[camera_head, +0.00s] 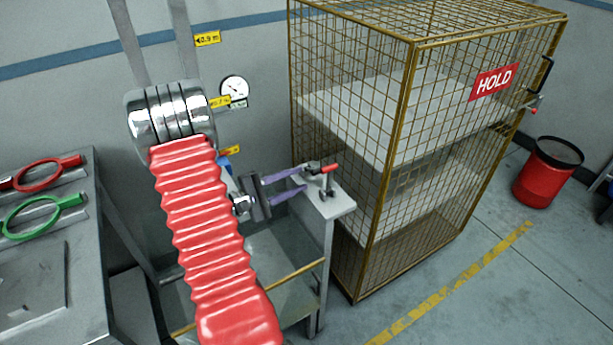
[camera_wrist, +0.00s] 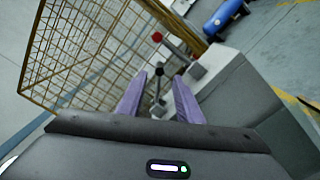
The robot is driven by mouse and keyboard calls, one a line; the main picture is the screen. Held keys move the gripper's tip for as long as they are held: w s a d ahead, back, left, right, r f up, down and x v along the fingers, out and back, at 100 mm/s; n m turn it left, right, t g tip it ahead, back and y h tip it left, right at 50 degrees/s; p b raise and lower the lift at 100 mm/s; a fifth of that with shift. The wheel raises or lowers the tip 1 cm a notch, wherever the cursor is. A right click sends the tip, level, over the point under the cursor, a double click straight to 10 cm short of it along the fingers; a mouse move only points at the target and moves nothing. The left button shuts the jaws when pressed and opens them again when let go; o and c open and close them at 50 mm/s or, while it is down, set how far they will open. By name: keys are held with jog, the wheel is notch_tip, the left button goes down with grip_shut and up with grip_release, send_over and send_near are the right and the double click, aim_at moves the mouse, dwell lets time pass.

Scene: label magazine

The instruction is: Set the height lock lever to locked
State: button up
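The lever (camera_head: 330,169) has a red grip on a metal rod. It is mounted on top of a pale grey stand (camera_head: 338,207) beside the cage. In the wrist view its red tip (camera_wrist: 157,37) shows beyond my fingers, with a metal block at the rod's other end. A dark knobbed fitting (camera_wrist: 159,74) shows between the fingertips. My gripper (camera_head: 303,181) has two purple fingers, spread apart, just left of the lever; they also show in the wrist view (camera_wrist: 159,80). I see nothing held. Contact with the fitting cannot be told. No lock marking is readable.
A yellow wire cage (camera_head: 411,42) with a red HOLD sign (camera_head: 493,83) stands close behind and right of the lever. A bench (camera_head: 82,270) with red and green ring-handled tools is at left. A dial gauge (camera_head: 234,90) hangs on the wall. A red bin (camera_head: 547,175) is far right.

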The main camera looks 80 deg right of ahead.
jog(key=shift+v, duration=2.6)
jog(key=s+a+f+y, duration=0.3)
jog(key=a+f+y, duration=0.2)
jog(key=a, duration=0.1)
jog(key=w+a+t+y, duration=0.3)
jog(key=a, duration=0.5)
jog(key=w+a+r+t+y, duration=0.1)
jog(key=w+a+r+t, duration=0.35)
jog(key=w+a, duration=0.45)
jog(key=w+a+r+t, duration=0.4)
jog(key=w+a+t, duration=0.25)
jog(key=a, duration=0.45)
jog(key=w+a+r+n+t+y, duration=0.2)
jog(key=a+r+n+t, duration=0.2)
jog(key=a+r, duration=0.7)
jog(key=a+t, duration=0.1)
jog(key=a, duration=0.4)
jog(key=shift+w+r+t, duration=0.2)
jog(key=shift+r+t, duration=0.1)
jog(key=shift+r, duration=0.1)
